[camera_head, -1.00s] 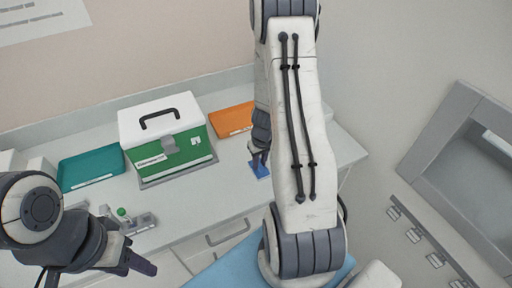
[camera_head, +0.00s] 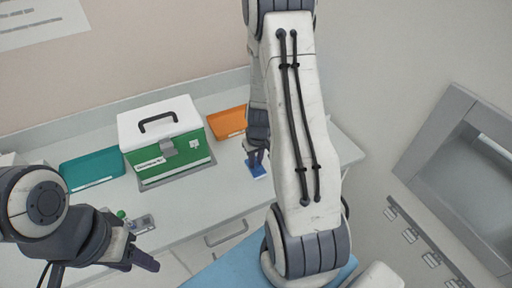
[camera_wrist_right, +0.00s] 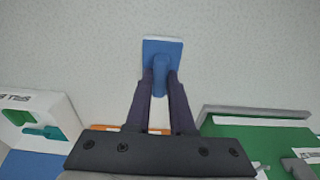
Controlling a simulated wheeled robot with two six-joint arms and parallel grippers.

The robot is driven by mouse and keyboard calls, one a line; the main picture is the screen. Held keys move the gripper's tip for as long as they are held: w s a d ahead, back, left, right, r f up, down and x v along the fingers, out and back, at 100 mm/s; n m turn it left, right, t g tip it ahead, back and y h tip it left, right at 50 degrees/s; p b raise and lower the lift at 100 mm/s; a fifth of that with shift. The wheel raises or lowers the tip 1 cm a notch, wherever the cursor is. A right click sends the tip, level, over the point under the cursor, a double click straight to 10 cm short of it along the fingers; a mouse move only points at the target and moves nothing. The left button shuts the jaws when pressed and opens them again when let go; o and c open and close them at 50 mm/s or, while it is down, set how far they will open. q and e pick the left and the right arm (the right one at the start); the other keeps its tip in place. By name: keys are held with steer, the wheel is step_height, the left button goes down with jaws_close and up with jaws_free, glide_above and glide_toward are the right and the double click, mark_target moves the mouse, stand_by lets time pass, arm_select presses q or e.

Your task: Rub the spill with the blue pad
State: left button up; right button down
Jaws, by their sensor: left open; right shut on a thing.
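The blue pad (camera_head: 256,172) is at the front part of the counter, right of the green box. It also shows in the right wrist view (camera_wrist_right: 162,48), with its blue handle between the fingers. My right gripper (camera_head: 257,158) is shut on that handle and points down; its fingers show in the right wrist view (camera_wrist_right: 161,84). The pad seems to be at the counter surface, but I cannot tell whether it touches. I make out no spill; the pad and my right arm hide part of the counter. My left gripper (camera_head: 146,261) is open and empty, low at the left.
A green box with a white lid (camera_head: 165,137) stands mid-counter. A teal tray (camera_head: 92,170) lies left of it, an orange tray (camera_head: 228,122) behind right. A small grey item (camera_head: 143,223) lies near the front edge. Bare counter (camera_head: 215,190) shows left of the pad.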

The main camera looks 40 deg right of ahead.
steer(key=shift+w+a+r+p, duration=0.1)
steer(key=shift+w+r+p, duration=0.05)
steer(key=shift+r+p, duration=2.1)
steer(key=shift+r, duration=0.4)
